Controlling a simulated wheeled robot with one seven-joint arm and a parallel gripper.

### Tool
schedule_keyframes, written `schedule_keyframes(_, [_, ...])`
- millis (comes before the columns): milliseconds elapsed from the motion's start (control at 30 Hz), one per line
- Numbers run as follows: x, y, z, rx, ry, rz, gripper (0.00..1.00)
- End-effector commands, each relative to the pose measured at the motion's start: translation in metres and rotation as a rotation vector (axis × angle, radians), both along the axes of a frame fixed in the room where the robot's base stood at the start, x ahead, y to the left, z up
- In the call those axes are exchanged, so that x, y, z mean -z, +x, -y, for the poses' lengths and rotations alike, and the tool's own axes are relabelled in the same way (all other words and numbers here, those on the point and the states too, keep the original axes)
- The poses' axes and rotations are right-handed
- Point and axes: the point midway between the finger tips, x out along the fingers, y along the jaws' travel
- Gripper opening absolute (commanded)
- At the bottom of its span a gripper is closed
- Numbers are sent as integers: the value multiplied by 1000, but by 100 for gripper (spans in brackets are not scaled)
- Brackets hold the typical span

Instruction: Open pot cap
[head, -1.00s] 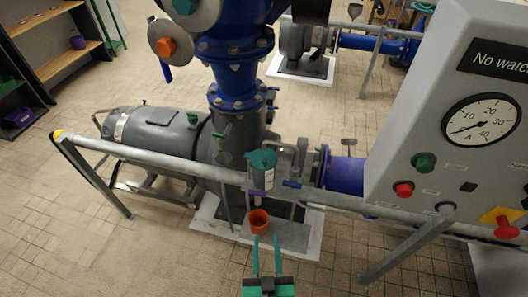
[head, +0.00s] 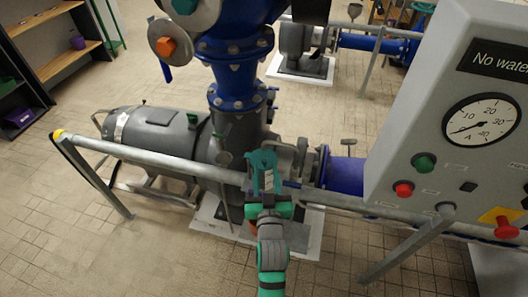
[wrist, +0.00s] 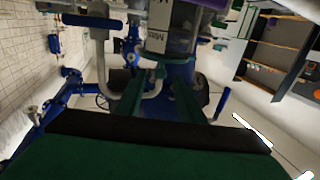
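The pot is a small labelled container with a teal cap (head: 262,157), standing at the grey rail in front of the large blue pipe. Its labelled body (wrist: 165,42) shows at the top middle of the wrist view, with a purple part at its end. My gripper (head: 264,178) is in front of the pot in the head view and covers much of it. In the wrist view my two green fingers (wrist: 160,90) stand apart, with the pot beyond and between them. I cannot tell whether they touch it. The cap is hard to make out there.
The grey rail (head: 150,162) runs across in front of the pump and pipes. A grey control panel (head: 425,160) with a gauge and buttons stands close on the right. An orange pot on the floor plate is mostly hidden by my arm. Floor on the left is free.

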Motion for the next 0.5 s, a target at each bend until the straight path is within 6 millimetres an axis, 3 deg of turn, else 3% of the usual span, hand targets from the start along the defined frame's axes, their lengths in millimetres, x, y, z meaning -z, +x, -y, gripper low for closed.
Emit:
schedule_keyframes(300, [-1,53,0,-1,1,1,35])
schedule_keyframes(500, [-1,76,0,0,1,1,35])
